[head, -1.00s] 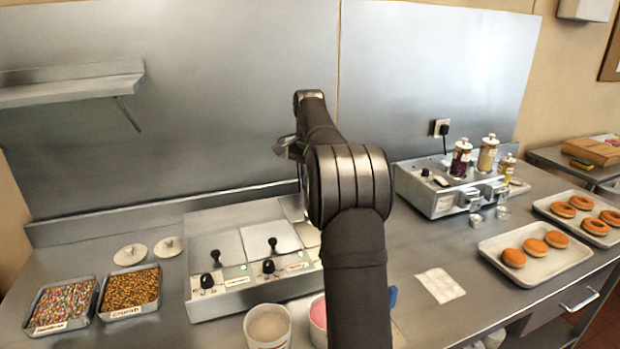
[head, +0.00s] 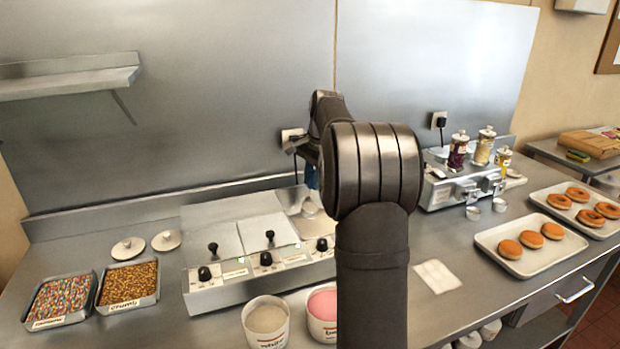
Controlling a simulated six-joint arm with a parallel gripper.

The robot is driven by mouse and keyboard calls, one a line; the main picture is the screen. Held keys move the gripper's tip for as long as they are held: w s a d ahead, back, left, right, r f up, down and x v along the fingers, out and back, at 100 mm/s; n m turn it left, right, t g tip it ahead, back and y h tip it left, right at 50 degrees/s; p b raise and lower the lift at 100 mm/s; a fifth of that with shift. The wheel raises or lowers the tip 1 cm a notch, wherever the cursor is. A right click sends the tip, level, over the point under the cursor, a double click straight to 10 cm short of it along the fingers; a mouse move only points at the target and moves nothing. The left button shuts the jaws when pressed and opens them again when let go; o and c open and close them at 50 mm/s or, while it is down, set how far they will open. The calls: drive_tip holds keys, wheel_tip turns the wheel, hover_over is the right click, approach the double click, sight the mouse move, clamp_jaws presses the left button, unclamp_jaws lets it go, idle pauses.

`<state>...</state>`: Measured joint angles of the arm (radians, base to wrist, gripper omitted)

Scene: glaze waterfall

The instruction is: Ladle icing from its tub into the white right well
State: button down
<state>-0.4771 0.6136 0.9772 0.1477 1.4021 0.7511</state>
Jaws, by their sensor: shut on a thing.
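The tub labelled white (head: 265,322) stands at the front of the counter, with pale icing inside. The warmer (head: 215,295) has several wells; its left (head: 212,243) and middle (head: 268,233) wells are covered by lids with black knobs. The right well (head: 322,228) appears uncovered, partly hidden by my arm. My gripper (head: 309,158) is above the right well, mostly hidden behind my wrist. It is shut on the ladle, whose blue handle (head: 311,177) hangs below it. The ladle's bowl (head: 310,208) is low over the right well; its contents cannot be made out.
A tub of pink icing (head: 323,305) stands right of the white one, partly behind my arm. Sprinkle (head: 60,320) and crumb (head: 128,308) trays sit at the left, near two round lids (head: 128,250). Donut trays (head: 490,243) and a napkin (head: 437,277) are at the right.

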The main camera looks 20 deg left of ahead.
drive_tip(key=s+d+f+t+y, duration=0.2)
drive_tip(key=d+f+t+y, duration=0.1)
drive_tip(key=d+y, duration=0.6)
drive_tip(key=shift+s+d+y, duration=0.3)
drive_tip(key=shift+s+y, duration=0.1)
drive_tip(key=shift+y, duration=0.8)
idle(1.1)
drive_tip(key=shift+f, duration=0.1)
idle(2.2)
drive_tip(key=shift+r+g+h, duration=0.6)
drive_tip(key=shift+r+h, duration=0.25)
drive_tip(key=shift+h, duration=1.45)
drive_tip(key=shift+r+g+h, duration=0.6)
drive_tip(key=shift+r+h, duration=0.2)
drive_tip(key=shift+h, duration=1.5)
drive_tip(key=shift+r+g+h, duration=0.6)
drive_tip(key=shift+r+h, duration=0.25)
drive_tip(key=shift+h, duration=1.45)
